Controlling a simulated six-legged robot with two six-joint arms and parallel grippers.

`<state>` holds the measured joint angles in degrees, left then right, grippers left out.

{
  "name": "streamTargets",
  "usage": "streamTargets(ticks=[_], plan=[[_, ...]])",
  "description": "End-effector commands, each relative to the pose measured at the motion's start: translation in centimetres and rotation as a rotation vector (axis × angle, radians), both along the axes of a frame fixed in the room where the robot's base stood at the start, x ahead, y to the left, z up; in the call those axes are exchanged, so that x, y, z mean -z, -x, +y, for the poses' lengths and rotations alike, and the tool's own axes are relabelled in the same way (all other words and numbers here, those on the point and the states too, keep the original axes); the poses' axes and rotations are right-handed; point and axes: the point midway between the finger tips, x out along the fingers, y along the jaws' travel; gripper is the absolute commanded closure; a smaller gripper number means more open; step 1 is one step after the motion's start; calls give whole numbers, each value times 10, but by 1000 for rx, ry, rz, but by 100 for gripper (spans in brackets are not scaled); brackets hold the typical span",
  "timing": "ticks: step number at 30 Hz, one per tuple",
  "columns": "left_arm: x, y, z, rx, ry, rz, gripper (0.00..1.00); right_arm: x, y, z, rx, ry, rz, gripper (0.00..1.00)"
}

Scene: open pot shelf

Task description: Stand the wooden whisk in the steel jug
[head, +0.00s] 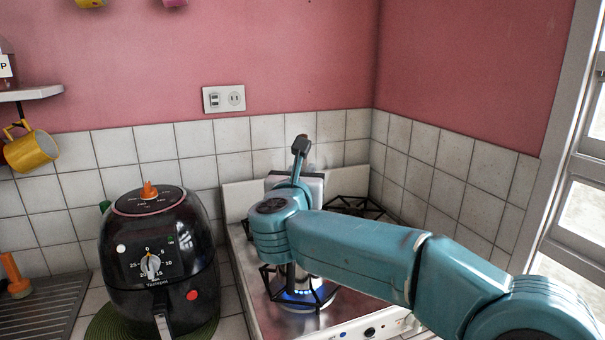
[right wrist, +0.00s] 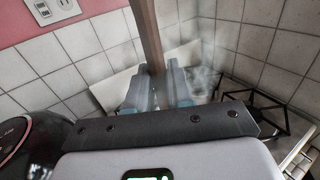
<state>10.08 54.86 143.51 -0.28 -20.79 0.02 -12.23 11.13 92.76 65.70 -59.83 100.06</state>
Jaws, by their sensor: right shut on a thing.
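In the right wrist view a brown wooden handle, which I take to be the whisk (right wrist: 147,35), rises between the fingers of my right gripper (right wrist: 160,92). The gripper is shut on it. The whisk's lower end is hidden by the gripper. In the head view my right arm reaches from the right over the stove, and its forearm and wrist hide much of the burner area. A shiny metal vessel part shows below my arm on the lit front burner; it may be the steel jug (head: 297,272), mostly hidden. My left gripper is out of view.
The white gas stove (head: 262,312) stands in the corner, with a blue flame (head: 302,294) burning under my arm and faint steam near the wall. A black air fryer (head: 130,240) stands close on its left. Tiled walls close off the back and right.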

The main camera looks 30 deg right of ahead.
Motion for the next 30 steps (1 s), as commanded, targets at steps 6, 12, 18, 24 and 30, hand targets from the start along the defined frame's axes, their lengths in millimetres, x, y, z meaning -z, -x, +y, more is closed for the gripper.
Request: streamTargets(ticks=[6,12,18,24,30], plan=[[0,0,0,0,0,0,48,-1,0,0,0,1,-1,50],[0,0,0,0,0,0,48,0,0,0,0,0,0,50],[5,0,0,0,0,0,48,1,7,8,-4,0,-3,50],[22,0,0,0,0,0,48,2,41,40,-7,-1,-5,50],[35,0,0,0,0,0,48,1,80,77,-7,1,-4,50]])
